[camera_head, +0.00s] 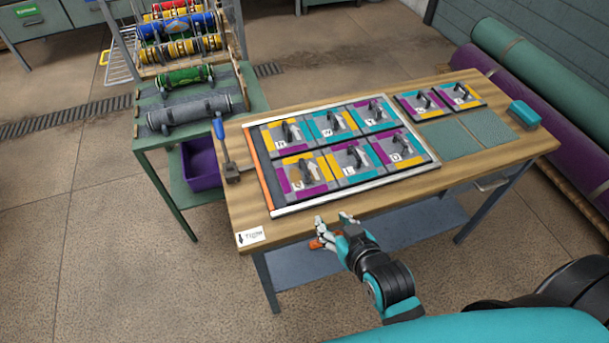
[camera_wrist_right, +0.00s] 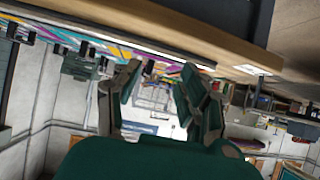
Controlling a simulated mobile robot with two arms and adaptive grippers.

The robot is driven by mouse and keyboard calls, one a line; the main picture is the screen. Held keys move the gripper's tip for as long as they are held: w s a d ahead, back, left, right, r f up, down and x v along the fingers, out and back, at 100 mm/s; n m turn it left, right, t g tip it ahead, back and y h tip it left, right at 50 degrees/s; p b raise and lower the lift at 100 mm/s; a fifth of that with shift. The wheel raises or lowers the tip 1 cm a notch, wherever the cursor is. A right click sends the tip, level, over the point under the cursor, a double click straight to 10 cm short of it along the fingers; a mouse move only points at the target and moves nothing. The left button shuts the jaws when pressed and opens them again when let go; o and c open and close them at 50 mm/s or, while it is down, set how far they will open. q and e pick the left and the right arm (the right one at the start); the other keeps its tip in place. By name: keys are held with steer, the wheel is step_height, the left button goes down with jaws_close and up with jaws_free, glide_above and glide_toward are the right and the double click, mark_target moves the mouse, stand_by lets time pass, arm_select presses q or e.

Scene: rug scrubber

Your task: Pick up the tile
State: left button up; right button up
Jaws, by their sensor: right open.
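Several square tiles with black handles, patterned in purple, yellow, teal and grey, sit in a white-edged frame (camera_head: 357,185) on the wooden table. One tile (camera_head: 300,176) is at the frame's near left; another tile (camera_head: 405,149) is at its near right. Two more tiles, a left one (camera_head: 418,103) and a right one (camera_head: 460,96), lie outside the frame at the back right. My right gripper (camera_head: 333,222) is open at the table's front edge, apart from the tiles. Its spread fingers also show in the right wrist view (camera_wrist_right: 160,88), with no tile between them. My left gripper is out of view.
The wooden table (camera_head: 520,147) also holds a teal brush (camera_head: 524,114), a blue-handled tool (camera_head: 224,147) and green pads (camera_head: 449,138). A green bench (camera_head: 155,136) with rolls stands left. Large rolled rugs (camera_head: 540,80) lie right. An orange piece (camera_head: 317,243) shows beside my gripper.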

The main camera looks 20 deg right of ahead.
step_height(320, 180, up, 2)
steer(key=w+r+t, duration=0.1)
steer(key=w+t, duration=0.2)
steer(key=p, duration=0.1)
glide_toward(306, 167)
steer(key=shift+m, duration=0.3)
steer(key=x, duration=0.5)
steer(key=shift+w+f, duration=0.1)
steer(key=shift+f, duration=0.1)
steer(key=shift+w+a, duration=0.1)
steer(key=shift+w, duration=0.5)
steer(key=p+x, duration=0.1)
steer(key=x, duration=0.3)
steer(key=shift+w+a+f, duration=0.1)
steer(key=shift+w, duration=0.05)
jaws_close()
